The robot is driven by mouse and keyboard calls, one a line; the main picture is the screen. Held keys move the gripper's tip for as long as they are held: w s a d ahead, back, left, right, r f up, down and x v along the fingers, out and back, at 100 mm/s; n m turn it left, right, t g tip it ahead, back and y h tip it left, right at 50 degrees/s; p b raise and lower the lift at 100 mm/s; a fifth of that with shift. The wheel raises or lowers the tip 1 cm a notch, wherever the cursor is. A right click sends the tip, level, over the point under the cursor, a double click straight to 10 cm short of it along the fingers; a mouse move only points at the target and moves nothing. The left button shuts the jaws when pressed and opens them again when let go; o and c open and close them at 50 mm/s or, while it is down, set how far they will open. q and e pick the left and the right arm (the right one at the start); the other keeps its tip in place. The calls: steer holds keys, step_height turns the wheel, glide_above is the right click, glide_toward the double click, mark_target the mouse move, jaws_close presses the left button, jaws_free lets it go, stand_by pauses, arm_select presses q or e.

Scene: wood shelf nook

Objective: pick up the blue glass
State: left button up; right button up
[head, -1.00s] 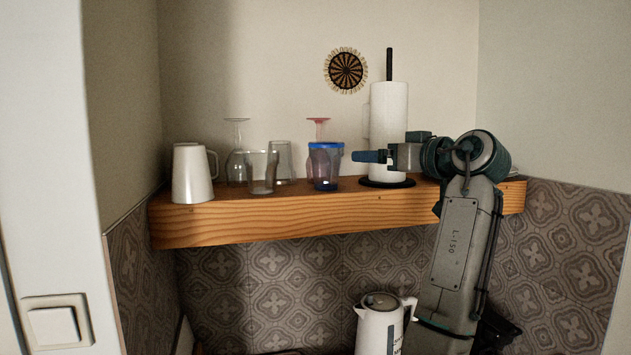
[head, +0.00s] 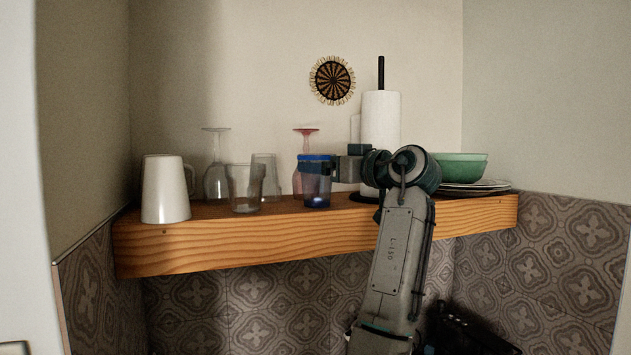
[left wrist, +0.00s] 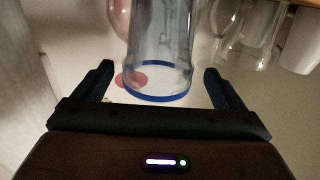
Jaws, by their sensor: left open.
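The blue glass (head: 314,185), clear with a blue rim and blue base, stands upright near the shelf's front edge in the head view. My left gripper (head: 322,167) reaches it from the right, level with its upper part. In the left wrist view the picture is upside down, and the blue glass (left wrist: 160,50) shows between the two open fingers of my left gripper (left wrist: 158,75). A gap shows between the glass and each finger. My right gripper is in neither view.
On the wooden shelf (head: 230,249), a pink stemmed glass (head: 306,137) stands behind the blue glass. Clear glasses (head: 245,188) and a white mug (head: 164,192) stand left. A paper towel roll (head: 381,120) and a green bowl (head: 459,167) on plates (head: 470,187) are right.

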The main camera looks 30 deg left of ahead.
arm_select(q)
steer(key=p+x, duration=0.3)
steer(key=shift+w+a, duration=0.2)
steer(key=shift+a, duration=0.1)
steer(key=shift+w+a+f, duration=0.1)
steer(key=shift+a+f, duration=0.2)
steer(key=shift+d+r, duration=0.1)
steer(key=shift+d, duration=0.25)
steer(key=c, duration=1.1)
steer(key=shift+a, duration=0.15)
steer(key=shift+c, duration=0.5)
steer(key=shift+r, duration=0.1)
steer(key=shift+r+b, duration=0.5)
step_height(320, 180, up, 9)
steer(key=b, duration=0.3)
